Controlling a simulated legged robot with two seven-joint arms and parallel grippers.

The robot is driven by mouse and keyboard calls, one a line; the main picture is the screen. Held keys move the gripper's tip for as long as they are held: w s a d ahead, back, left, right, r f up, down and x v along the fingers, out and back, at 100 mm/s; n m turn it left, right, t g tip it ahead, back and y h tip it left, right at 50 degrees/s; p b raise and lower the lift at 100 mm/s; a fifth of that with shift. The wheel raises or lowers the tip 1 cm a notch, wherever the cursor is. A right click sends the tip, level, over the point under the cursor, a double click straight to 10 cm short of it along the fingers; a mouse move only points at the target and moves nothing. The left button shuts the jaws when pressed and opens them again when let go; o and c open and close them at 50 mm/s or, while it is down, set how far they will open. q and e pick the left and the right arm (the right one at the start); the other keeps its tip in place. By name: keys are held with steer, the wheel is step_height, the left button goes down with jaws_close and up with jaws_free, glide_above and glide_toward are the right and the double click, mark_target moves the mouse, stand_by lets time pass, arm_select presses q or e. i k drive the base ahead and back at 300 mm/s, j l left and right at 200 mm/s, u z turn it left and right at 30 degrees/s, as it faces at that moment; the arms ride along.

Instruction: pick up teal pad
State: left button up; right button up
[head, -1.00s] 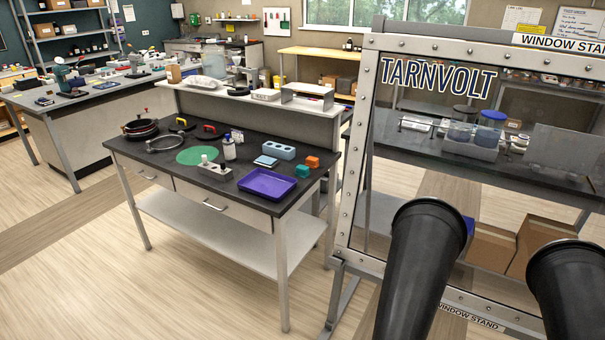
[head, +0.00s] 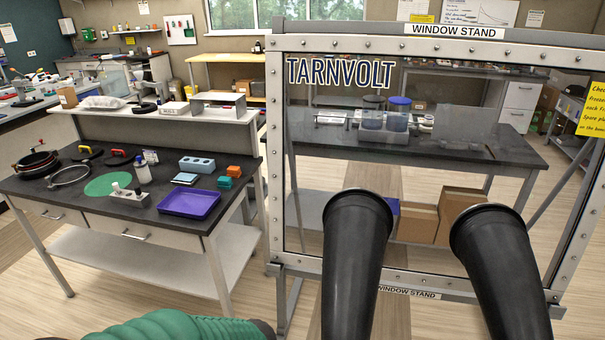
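No flat pad of a clear teal colour can be made out. A small teal block (head: 226,182) sits on the dark-topped table (head: 90,207) at the left, just in front of an orange block (head: 233,171). A flat light-blue piece (head: 185,179) and a round green mat (head: 108,184) lie on the same table. Which of these the task means, I cannot tell. Neither gripper is in view.
A framed clear window stand (head: 271,150) fills the right, with two black tubular sleeves (head: 356,250) (head: 498,265) jutting towards me. Behind it stand a dark bench (head: 470,155) and cardboard boxes (head: 416,222). A purple tray (head: 189,203) is near the table's front edge.

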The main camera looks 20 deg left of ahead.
mark_target(224, 183)
steer(key=j+z, duration=0.2)
steer(key=j, duration=0.3)
steer(key=j+z, duration=0.2)
steer(key=j, duration=0.25)
steer(key=j+z, duration=0.2)
steer(key=j, duration=0.3)
steer(key=j+z, duration=0.2)
steer(key=j, duration=0.3)
steer(key=k+j+z, duration=0.2)
steer(key=j, duration=0.25)
steer(key=j+z, duration=0.2)
steer(key=j, duration=0.25)
steer(key=k+j+z, duration=0.15)
steer(key=j, duration=0.3)
